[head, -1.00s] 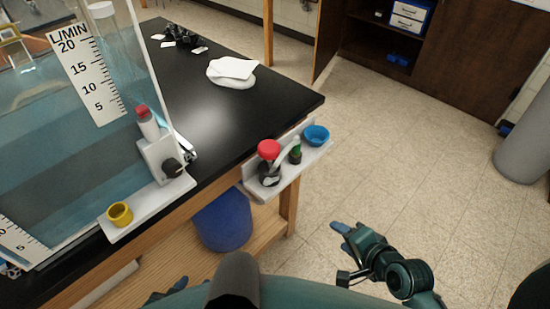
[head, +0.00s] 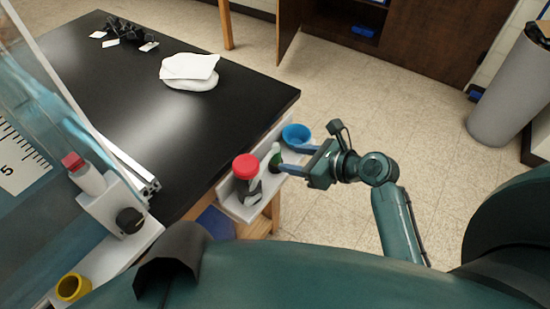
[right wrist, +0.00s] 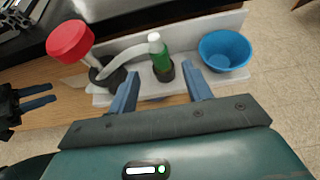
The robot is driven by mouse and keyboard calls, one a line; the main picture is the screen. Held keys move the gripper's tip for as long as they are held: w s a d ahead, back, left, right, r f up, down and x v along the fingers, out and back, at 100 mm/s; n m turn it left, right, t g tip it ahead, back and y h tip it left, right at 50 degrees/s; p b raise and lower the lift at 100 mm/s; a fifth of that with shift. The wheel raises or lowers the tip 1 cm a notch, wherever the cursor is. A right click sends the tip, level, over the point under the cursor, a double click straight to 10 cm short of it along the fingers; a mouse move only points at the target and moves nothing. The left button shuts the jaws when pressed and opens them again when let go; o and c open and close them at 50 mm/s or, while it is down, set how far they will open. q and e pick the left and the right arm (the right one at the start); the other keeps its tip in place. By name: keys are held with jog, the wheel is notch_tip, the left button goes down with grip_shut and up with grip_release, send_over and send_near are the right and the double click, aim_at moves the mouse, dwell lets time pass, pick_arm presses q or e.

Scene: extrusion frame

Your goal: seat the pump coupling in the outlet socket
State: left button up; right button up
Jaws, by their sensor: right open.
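A green cylinder with a white top (right wrist: 160,57) stands upright in a dark round holder (right wrist: 164,71) on a small white shelf; it also shows in the head view (head: 275,156). Beside it a red-topped piece (right wrist: 71,40) with a curved white arm rises from another dark ring (right wrist: 107,72). I cannot tell which is the pump coupling or outlet socket. My right gripper (head: 291,158) is open and empty, its fingers reaching towards the green cylinder, which shows between and beyond them in the right wrist view (right wrist: 160,90). My left gripper (right wrist: 40,95) shows partly at that view's left edge.
A blue bowl (head: 296,135) sits at the shelf's right end. The black bench top (head: 200,115) lies behind, with a white cloth-like pile (head: 188,72). Floor right of the shelf is clear.

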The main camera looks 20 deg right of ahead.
aim_at(276, 150)
jog(key=x, duration=0.6)
jog(key=shift+w+a, duration=0.25)
jog(key=shift+w, duration=0.15)
jog(key=c, duration=1.1)
jog(key=shift+o, duration=0.2)
jog(key=shift+r, duration=0.45)
notch_tip(276, 150, up, 3)
jog(key=shift+s+d+f, duration=0.1)
jog(key=shift+s+d, duration=0.05)
jog(key=s+d, duration=1)
jog(key=s, duration=0.4)
jog(key=shift+d, duration=0.4)
